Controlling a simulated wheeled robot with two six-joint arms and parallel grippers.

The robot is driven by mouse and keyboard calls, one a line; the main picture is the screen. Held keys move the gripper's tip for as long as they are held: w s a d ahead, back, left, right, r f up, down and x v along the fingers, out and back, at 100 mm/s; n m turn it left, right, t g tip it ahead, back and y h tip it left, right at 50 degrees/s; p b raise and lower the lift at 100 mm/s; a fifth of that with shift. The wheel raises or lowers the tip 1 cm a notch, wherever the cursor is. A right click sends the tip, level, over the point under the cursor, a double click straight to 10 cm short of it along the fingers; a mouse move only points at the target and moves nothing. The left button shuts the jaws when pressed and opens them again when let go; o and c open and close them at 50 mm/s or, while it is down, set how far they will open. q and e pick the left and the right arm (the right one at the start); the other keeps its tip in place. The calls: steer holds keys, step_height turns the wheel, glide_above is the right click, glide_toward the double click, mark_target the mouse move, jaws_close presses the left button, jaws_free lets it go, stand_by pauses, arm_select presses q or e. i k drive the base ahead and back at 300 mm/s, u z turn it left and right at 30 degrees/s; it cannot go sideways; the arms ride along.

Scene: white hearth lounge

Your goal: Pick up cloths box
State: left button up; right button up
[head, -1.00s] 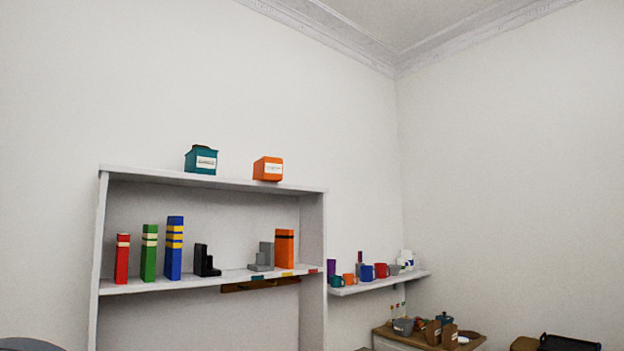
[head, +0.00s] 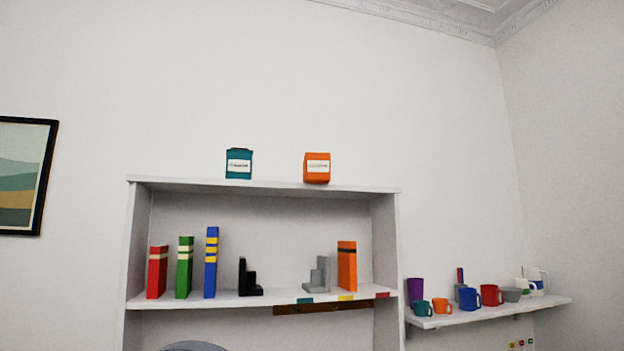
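Two labelled boxes stand on top of the white bookcase (head: 260,186) in the head view. One is a teal box (head: 239,171) on the left, with a dark top edge and a white label. The other is an orange box (head: 317,174) on the right, with a white label. The print is too small to read, so I cannot tell which is the cloths box. Neither of my grippers is in view.
The shelf below holds red (head: 157,272), green (head: 184,267), blue (head: 211,262) and orange (head: 347,266) binders, plus black (head: 249,279) and grey (head: 318,276) bookends. A wall shelf (head: 490,314) with several mugs is at right. A framed picture (head: 24,178) hangs at left.

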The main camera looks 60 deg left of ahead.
mark_target(316, 165)
steer(key=u, duration=0.45)
steer(key=i, duration=0.7)
steer(key=u, duration=0.75)
